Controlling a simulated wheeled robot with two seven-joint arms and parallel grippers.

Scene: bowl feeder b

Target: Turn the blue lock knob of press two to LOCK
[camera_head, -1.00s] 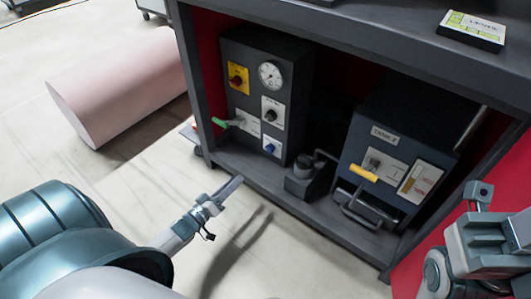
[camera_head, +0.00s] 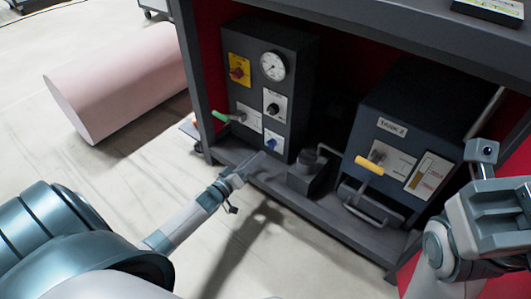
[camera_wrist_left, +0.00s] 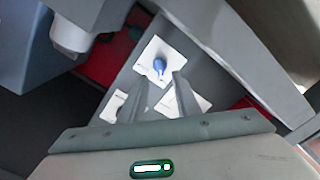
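The blue knob (camera_head: 273,143) sits on a white plate low on the front of the dark control box in the left part of the cabinet. In the left wrist view the blue knob (camera_wrist_left: 159,66) appears just beyond and between the fingertips, its narrow end pointing down. My left gripper (camera_head: 255,162) reaches toward the box from below left. Its two fingers (camera_wrist_left: 161,88) are apart with nothing between them, and I see no contact with the knob. The plate's lettering is too small to read. Part of my right arm (camera_head: 488,215) shows at the right edge; its fingers cannot be made out.
The control box also carries a gauge (camera_head: 272,66), a red knob on yellow (camera_head: 237,72), a black knob (camera_head: 272,108) and a green lever (camera_head: 222,117). A second box with a yellow handle (camera_head: 369,165) stands right. The cabinet's lower ledge (camera_head: 325,213) runs below.

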